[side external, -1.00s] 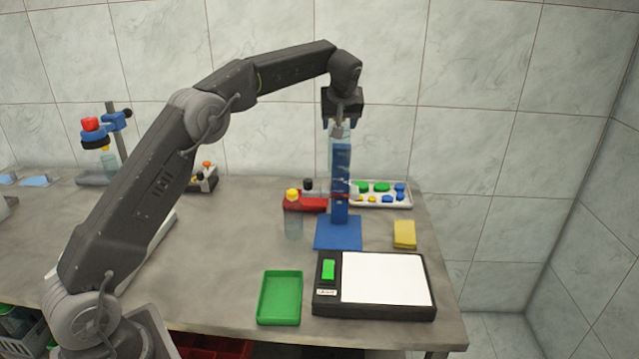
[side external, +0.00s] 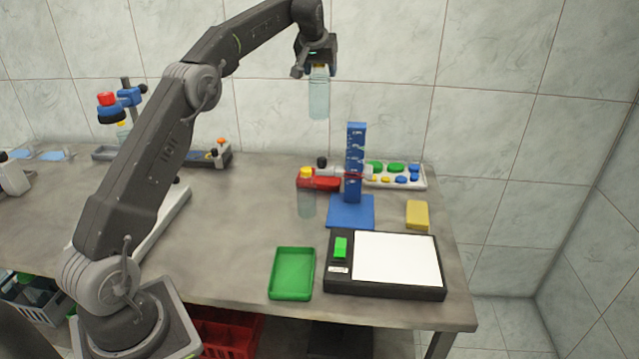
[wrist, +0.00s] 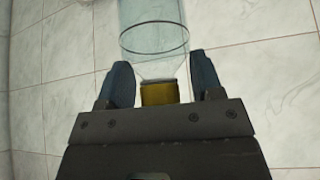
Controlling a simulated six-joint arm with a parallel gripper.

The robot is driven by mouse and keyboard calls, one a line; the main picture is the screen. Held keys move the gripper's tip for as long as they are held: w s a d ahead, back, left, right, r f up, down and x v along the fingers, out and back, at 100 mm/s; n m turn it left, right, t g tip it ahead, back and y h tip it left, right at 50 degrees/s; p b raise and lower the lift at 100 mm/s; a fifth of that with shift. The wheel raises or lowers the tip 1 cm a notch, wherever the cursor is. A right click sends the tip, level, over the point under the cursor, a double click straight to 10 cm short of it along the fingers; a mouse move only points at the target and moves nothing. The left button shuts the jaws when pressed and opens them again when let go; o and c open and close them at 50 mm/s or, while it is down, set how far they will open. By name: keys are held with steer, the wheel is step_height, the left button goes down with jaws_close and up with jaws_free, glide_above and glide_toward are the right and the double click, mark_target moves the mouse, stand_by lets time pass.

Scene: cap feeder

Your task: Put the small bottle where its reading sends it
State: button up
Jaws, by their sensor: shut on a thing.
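My gripper (side external: 318,62) is shut on a clear, bluish bottle (side external: 319,95), held upright high above the back of the table. The wrist view shows my gripper (wrist: 162,82) with a finger on each side of the yellow cap (wrist: 160,94), and the bottle's clear body (wrist: 152,25) beyond it. A blue upright gauge (side external: 355,150) with pale markings and a red slider arm (side external: 320,184) stands on a blue base, below and right of the bottle. No reading is legible.
A green tray (side external: 293,250) and a black box with a white panel (side external: 397,260) and green switch lie at the front. A yellow block (side external: 417,214) and a white tray of coloured pieces (side external: 423,185) are at right. A red-and-blue stand (side external: 110,108) is far left.

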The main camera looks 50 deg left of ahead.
steer(key=s+a+f+m, duration=0.1)
steer(key=s+a+f, duration=0.2)
steer(key=a+f, duration=0.5)
steer(key=s+a+f, duration=0.3)
steer(key=a+f, duration=0.5)
steer(key=w+d+f, duration=0.5)
steer(key=w+f, duration=0.5)
steer(key=f, duration=0.1)
steer(key=shift+d+f+t+h, duration=0.2)
steer(key=shift+t+h, duration=0.1)
steer(key=shift+h, duration=0.1)
steer(key=o, duration=1.5)
steer(key=shift+f, duration=0.2)
steer(key=shift+o, duration=0.2)
